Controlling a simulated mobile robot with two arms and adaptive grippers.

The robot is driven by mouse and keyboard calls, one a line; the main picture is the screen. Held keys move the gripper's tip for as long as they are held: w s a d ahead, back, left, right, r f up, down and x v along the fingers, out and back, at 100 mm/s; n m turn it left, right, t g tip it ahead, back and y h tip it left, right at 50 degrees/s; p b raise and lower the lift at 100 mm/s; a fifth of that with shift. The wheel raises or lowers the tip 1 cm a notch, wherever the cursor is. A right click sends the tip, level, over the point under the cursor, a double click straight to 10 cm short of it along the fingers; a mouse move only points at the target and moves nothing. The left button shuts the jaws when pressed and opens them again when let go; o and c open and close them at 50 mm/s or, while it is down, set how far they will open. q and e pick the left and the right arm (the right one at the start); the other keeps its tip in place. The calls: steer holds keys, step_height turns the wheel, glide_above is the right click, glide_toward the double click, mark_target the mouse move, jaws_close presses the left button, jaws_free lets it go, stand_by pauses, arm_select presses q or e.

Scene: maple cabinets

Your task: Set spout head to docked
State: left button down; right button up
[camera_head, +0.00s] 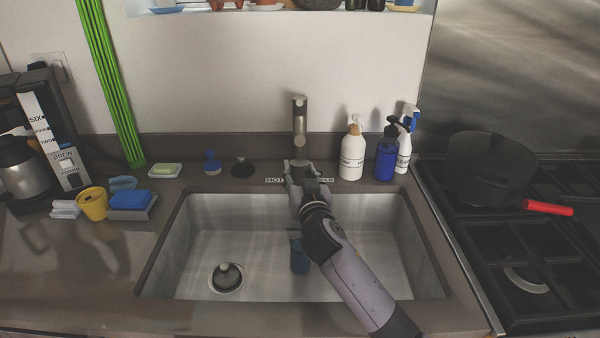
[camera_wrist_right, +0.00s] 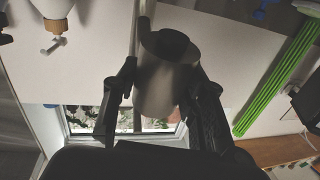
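The faucet (camera_head: 300,118) stands upright behind the middle of the sink. My right gripper (camera_head: 300,178) is at the faucet's lower front, above the sink's back edge, and hides that part in the head view. In the right wrist view, the spout head (camera_wrist_right: 163,85), a grey metal cylinder with a dark round end, sits between the two black fingers of my right gripper (camera_wrist_right: 160,85). The fingers appear to press on its two sides. Whether it is seated on the faucet cannot be told. My left gripper is not in view.
The sink (camera_head: 205,235) holds a dark drain stopper (camera_head: 227,277) and a blue object (camera_head: 299,258) beside my right arm. A white pump bottle (camera_head: 352,155) and a blue bottle (camera_head: 385,158) stand right of the faucet. A pot (camera_head: 488,165) sits on the stove.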

mark_target(298, 137)
jaws_close()
stand_by(0.3)
steer(key=r+p, duration=0.1)
steer(key=r, duration=0.1)
steer(key=r+p, duration=0.2)
steer(key=w+r+p, duration=0.1)
steer(key=r, duration=0.2)
steer(key=shift+r, duration=0.1)
steer(key=shift+w+r, duration=0.1)
steer(key=shift+r, duration=0.1)
steer(key=shift+o, duration=0.8)
jaws_free()
steer(key=shift+r, duration=0.1)
steer(key=o, duration=0.4)
steer(key=shift+f, duration=0.3)
